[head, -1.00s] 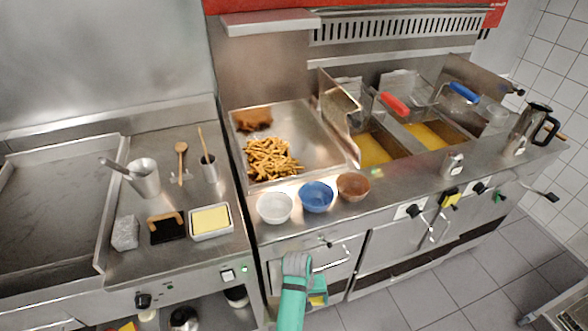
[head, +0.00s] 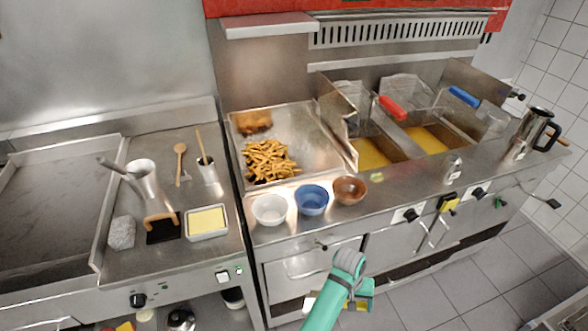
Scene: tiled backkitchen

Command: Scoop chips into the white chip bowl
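The white chip bowl (head: 270,210) stands on the steel counter's front strip, leftmost of three bowls. It looks empty. A heap of golden chips (head: 268,160) lies in the steel chip tray (head: 312,150) behind the bowls. My gripper's fingers cannot be made out, and nothing is seen held.
A blue bowl (head: 312,200) and a brown bowl (head: 350,190) stand right of the white one. Fryer baskets with a red handle (head: 392,108) and blue handle (head: 464,96) sit behind, above oil. A metal jug (head: 530,132) stands far right. Floor is free at lower right.

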